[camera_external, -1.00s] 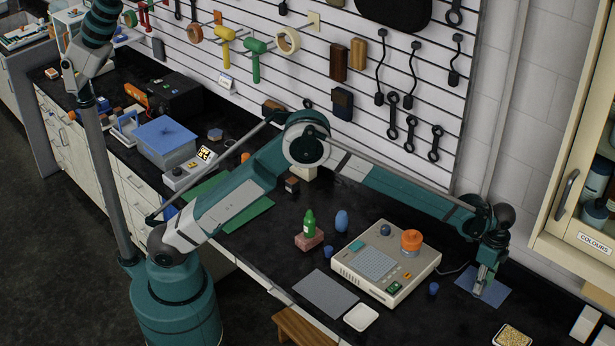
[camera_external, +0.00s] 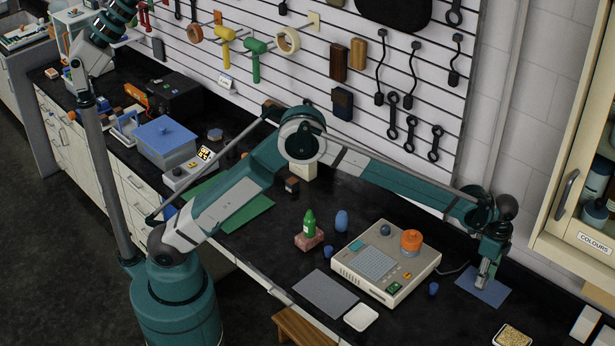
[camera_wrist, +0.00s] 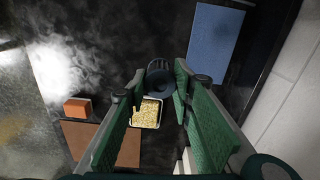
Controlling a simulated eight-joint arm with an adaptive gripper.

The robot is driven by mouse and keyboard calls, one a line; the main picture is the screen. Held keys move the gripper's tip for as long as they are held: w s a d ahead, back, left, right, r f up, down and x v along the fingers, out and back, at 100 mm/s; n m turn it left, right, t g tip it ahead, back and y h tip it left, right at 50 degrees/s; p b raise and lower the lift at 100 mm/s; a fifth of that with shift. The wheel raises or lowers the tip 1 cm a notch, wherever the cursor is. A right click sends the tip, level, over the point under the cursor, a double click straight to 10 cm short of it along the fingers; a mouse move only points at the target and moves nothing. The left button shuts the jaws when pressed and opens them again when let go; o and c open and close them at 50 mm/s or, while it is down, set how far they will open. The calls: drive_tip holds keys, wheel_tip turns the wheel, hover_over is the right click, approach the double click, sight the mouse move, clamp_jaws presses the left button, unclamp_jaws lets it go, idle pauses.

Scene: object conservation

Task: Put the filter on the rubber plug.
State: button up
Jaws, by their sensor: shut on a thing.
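My gripper (camera_external: 484,283) is over or beside the blue mat at the right end of the bench in the external view. In the wrist view its green fingers (camera_wrist: 158,96) are shut on a dark, ribbed round piece at their tips, which looks like the filter (camera_wrist: 160,74). The external view is too small to show this piece clearly. I cannot tell for certain which thing is the rubber plug. Small dark blue round pieces stand right of the beige machine (camera_external: 433,289) and left of it (camera_external: 328,252).
The beige machine (camera_external: 348,266) carries an orange cylinder (camera_external: 411,241). The blue mat (camera_external: 494,292) shows at upper right in the wrist view (camera_wrist: 216,45). A tray of yellow grains (camera_external: 512,336) stands near the front. A green bottle (camera_external: 309,226) stands on a pink block (camera_external: 309,240).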

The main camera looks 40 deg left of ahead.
wheel_tip(320, 180, up, 11)
drive_tip(key=w+a+p, duration=0.1)
drive_tip(key=w+a, duration=0.3)
drive_tip(key=a, duration=0.8)
drive_tip(key=w+a+p, duration=0.1)
drive_tip(key=w+a, duration=0.2)
drive_tip(key=a, duration=0.8)
drive_tip(key=s+a+n+p, duration=0.1)
drive_tip(key=s+a, duration=0.2)
drive_tip(key=a, duration=1.6)
drive_tip(key=s+a+p, duration=0.2)
drive_tip(key=s+a, duration=0.2)
drive_tip(key=a, duration=1.6)
drive_tip(key=shift+f, duration=2.7)
drive_tip(key=shift+f, duration=2.9)
